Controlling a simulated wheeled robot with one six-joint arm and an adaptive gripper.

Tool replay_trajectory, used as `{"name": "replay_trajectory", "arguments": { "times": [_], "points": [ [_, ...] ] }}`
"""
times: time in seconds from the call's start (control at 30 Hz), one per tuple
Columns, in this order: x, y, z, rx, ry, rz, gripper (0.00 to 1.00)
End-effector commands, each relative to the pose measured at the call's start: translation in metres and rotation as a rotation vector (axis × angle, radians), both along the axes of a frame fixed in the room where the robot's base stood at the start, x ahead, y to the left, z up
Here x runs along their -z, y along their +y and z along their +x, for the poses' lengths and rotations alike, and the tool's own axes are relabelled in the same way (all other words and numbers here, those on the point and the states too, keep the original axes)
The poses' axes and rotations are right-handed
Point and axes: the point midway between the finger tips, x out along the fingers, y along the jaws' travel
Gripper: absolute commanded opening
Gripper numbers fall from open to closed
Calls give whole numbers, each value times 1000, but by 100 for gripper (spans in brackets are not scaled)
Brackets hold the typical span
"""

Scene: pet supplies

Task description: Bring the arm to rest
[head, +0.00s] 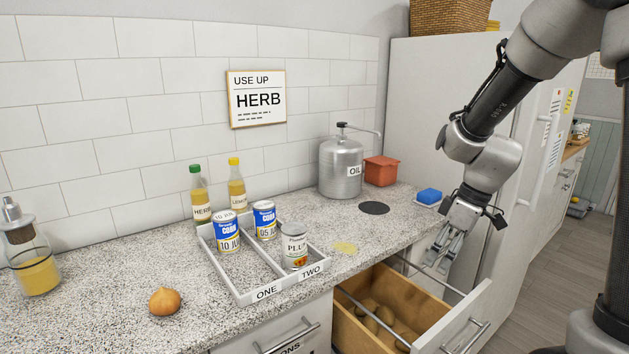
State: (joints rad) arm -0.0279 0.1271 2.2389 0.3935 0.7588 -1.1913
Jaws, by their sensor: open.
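My gripper (440,257) hangs from my arm at the right, pointing down near the counter's right end. Its fingers are apart and nothing shows between them. It is close to the back right of an open drawer (461,318), in front of the white fridge (420,90). From this view I cannot tell its exact height over the drawer.
A white divided tray (247,293) holds several cans on the counter (110,318). A steel oil can (340,168), a red box (381,170) and a blue sponge (429,196) stand near my gripper. The open drawer holds potatoes (372,323). An onion (165,301) lies front left.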

Motion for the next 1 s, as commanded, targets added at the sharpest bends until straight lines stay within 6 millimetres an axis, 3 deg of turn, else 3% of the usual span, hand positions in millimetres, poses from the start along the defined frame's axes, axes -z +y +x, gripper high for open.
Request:
{"name": "replay_trajectory", "arguments": {
  "times": [0.03, 0.2, 0.4, 0.63, 1.0],
  "points": [
    [-23, -6, -13, 63, -17, -12, 84],
    [-82, -28, -63, 327, -50, -47, 84],
    [-124, -55, -126, 651, -111, -64, 84],
    [-140, -74, -172, 905, -166, -53, 84],
    [-142, -78, -180, 959, -176, -48, 84]
  ]
}}
